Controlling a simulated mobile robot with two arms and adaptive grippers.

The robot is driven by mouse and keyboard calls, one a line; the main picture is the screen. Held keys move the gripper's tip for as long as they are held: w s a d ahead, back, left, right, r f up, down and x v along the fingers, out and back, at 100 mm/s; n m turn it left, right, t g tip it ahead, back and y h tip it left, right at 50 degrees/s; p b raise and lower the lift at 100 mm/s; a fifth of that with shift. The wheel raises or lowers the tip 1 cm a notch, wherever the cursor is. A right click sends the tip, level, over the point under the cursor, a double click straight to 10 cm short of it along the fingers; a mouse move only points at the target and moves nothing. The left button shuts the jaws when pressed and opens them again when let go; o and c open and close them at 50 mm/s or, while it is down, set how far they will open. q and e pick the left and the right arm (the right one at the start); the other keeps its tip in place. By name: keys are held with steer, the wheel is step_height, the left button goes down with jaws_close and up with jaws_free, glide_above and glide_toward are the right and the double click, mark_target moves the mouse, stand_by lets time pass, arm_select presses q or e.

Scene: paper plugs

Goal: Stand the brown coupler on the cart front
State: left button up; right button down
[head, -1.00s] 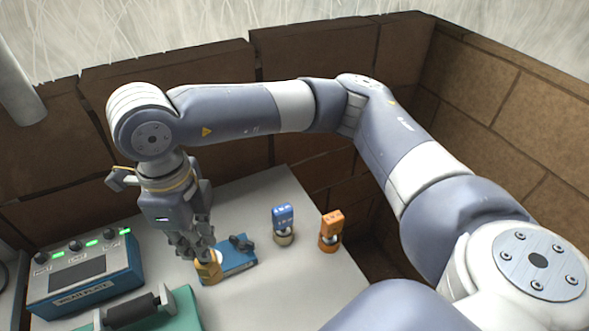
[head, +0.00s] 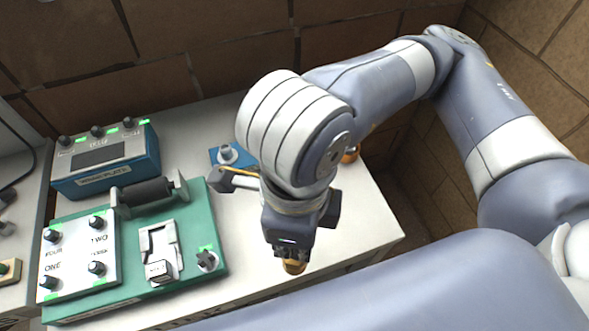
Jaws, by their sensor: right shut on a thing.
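My right gripper (head: 290,253) points down and is shut on the brown coupler (head: 293,267), a small golden-brown piece. Only the coupler's lower part shows below the fingers. It is near the front right part of the pale cart top (head: 362,235); I cannot tell its height above the surface. The cart's front edge with dark lettering (head: 190,321) shows at the bottom, partly cut off by my arm. My left gripper is not in view.
A teal machine (head: 215,235) with a roller and white knob panel (head: 78,262) fills the left front. A blue box with a screen (head: 105,160) stands behind it. A small blue tray (head: 216,155) bears a grey piece. An orange piece (head: 351,155) is mostly hidden by my arm.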

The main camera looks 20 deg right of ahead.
steer(key=w+d+f+p, duration=0.1)
steer(key=w+f+p, duration=0.1)
steer(key=w, duration=0.4)
steer(key=w+d+f+p, duration=0.2)
steer(key=w, duration=0.4)
steer(key=shift+w+d+f, duration=0.25)
steer(key=shift+w+f, duration=0.1)
steer(key=shift+f, duration=0.15)
steer(key=shift+f, duration=0.15)
steer(key=c, duration=1.6)
jaws_free()
steer(key=shift+o, duration=0.2)
